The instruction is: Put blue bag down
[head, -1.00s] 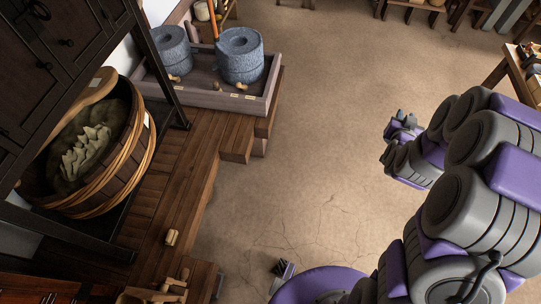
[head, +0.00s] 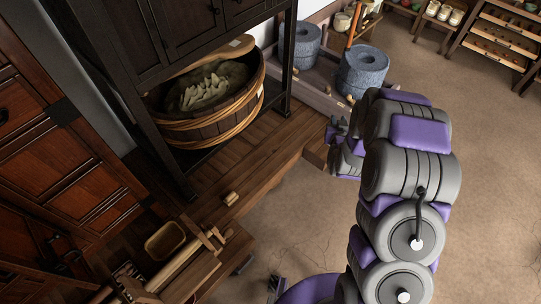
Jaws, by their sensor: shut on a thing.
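My gripper (head: 336,130) is at the end of my grey and purple arm, right of the wooden tub and in front of the stone querns. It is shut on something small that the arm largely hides. I cannot make out the blue bag's shape clearly, and no blue bag shows on the floor or boards.
A wooden tub (head: 200,127) with a greyish heap stands under a dark cabinet (head: 180,35). Stone querns (head: 361,72) stand in a wooden tray. A small wooden piece (head: 231,198) lies on the plank platform (head: 262,160). A wooden box (head: 165,241) is lower left. Open floor lies right.

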